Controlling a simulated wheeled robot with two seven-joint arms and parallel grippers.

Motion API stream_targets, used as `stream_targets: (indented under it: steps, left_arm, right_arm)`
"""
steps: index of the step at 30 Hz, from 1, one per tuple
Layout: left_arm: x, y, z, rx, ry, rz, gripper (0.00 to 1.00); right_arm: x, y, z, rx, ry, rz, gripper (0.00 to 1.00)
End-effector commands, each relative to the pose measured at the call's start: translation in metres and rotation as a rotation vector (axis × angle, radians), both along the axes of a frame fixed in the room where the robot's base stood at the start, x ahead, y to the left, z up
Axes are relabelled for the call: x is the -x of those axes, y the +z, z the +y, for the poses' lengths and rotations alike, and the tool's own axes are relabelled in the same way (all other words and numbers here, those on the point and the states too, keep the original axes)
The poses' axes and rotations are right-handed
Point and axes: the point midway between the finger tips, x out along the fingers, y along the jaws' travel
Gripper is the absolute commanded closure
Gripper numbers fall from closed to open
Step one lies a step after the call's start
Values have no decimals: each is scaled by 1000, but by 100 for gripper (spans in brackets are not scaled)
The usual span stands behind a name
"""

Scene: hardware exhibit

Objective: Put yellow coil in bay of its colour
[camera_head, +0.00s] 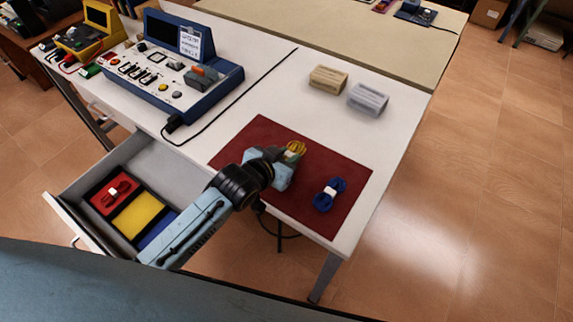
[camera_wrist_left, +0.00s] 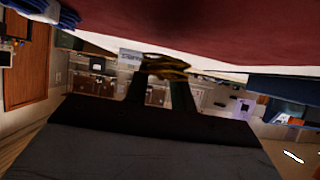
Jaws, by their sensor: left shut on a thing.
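The yellow coil (camera_head: 295,149) is at the tip of my left gripper (camera_head: 289,156), over the dark red mat (camera_head: 338,207). In the left wrist view the yellow coil (camera_wrist_left: 166,66) sits between the two fingers of my left gripper (camera_wrist_left: 160,78), which is shut on it. A gap between coil and mat is hard to judge. The open drawer (camera_head: 152,158) at lower left has a red bay (camera_head: 105,203) with a red coil (camera_head: 119,190) in it, an empty yellow bay (camera_head: 138,218) and a blue bay (camera_head: 158,236), partly hidden by my left arm. My right gripper is not seen.
A blue coil (camera_head: 330,195) lies on the mat's right part. A blue training console (camera_head: 180,70) stands on the white table (camera_head: 276,90) with a black cable. A beige block (camera_head: 328,79) and a grey block (camera_head: 368,98) stand behind the mat.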

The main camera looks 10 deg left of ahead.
Motion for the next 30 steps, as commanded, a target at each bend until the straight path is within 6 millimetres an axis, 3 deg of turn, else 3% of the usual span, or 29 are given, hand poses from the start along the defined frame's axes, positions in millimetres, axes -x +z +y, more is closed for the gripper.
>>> stream_targets:
  steps: [6,17,18,23,30]
  left_arm:
    - [1,-32,0,-1,0,3,97]
    - [1,-35,0,-1,0,2,97]
    - [1,-36,0,-1,0,2,74]
    - [1,-35,0,-2,0,2,53]
    - [1,-35,0,-1,0,2,53]
  right_arm:
    - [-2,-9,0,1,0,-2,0]
    - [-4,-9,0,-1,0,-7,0]
    - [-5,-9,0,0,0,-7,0]
    - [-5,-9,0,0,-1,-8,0]
    - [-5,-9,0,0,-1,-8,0]
